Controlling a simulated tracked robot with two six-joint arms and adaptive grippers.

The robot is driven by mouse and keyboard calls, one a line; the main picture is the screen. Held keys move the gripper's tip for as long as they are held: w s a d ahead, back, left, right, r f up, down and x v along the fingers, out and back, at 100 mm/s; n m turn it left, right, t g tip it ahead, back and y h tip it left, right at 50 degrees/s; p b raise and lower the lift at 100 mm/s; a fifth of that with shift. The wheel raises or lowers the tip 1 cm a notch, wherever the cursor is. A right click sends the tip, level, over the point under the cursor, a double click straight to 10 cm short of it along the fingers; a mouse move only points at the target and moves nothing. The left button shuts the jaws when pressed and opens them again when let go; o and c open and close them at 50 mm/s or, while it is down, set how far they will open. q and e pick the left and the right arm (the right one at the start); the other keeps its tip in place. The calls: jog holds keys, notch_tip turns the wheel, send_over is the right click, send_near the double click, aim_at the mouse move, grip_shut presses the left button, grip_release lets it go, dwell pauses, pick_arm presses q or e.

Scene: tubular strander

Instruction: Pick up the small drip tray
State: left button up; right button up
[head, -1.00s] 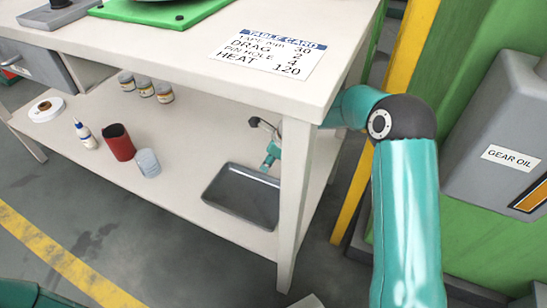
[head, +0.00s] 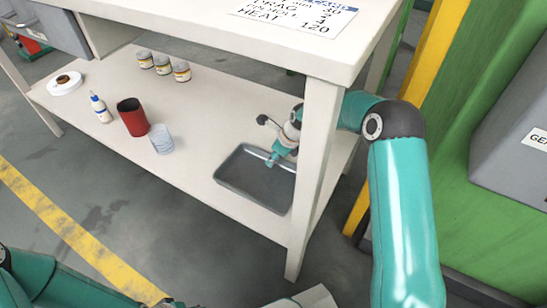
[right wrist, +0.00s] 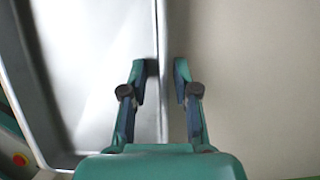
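The small drip tray (head: 248,178) is a shallow dark grey rectangular tray on the lower shelf of the white table, near its right front leg. It also fills the left of the right wrist view (right wrist: 95,70), where its rim runs upright in the picture. My right gripper (head: 270,160) is at the tray's far right side, reaching in under the tabletop. In the right wrist view the right gripper (right wrist: 164,70) is open, with the rim between its fingertips and a gap on the right. My left arm shows at the lower left; its gripper is barely visible at the bottom edge.
A red cup (head: 133,117), a clear ribbed cup (head: 161,139), a white bottle (head: 100,108), a tape roll (head: 65,83) and several small jars (head: 163,65) stand on the shelf left of the tray. The table leg (head: 312,180) stands close to the tray's right side.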

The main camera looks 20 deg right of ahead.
grip_shut()
